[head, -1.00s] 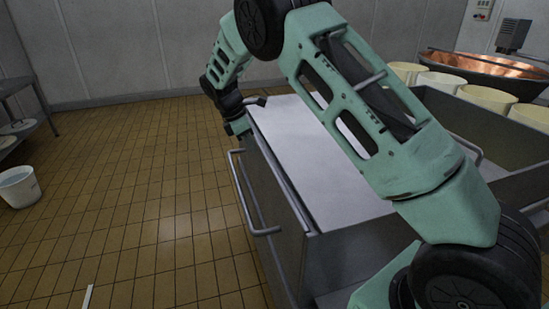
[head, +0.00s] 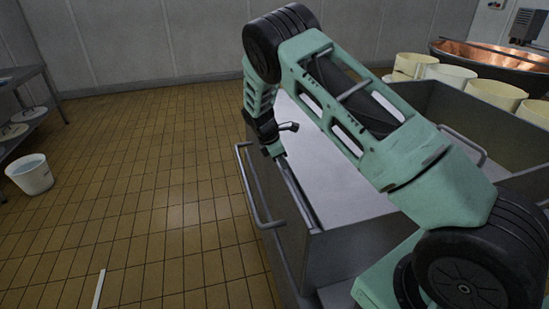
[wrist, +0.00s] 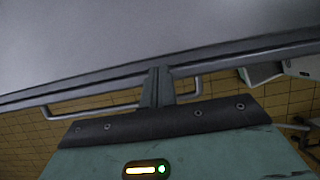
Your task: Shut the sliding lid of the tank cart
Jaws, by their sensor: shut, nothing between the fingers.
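The tank cart (head: 346,258) is a grey metal box in the lower middle of the head view. Its lid (head: 335,190) shows as a flat pale panel on top, partly hidden behind my arm, so how far it covers the tank cannot be told. My gripper (head: 281,157) is at the cart's left rim, pointing down. In the wrist view, the shut fingers (wrist: 158,84) overlap the metal rim (wrist: 90,83) beside the pale panel (wrist: 130,35). They hold nothing; whether they touch the rim or the lid is unclear.
A bar handle (head: 252,190) sticks out from the cart's left side. A white bucket (head: 30,176) stands by a table (head: 22,75) at left. Cream tubs (head: 449,74) and a copper vat (head: 490,56) are at back right.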

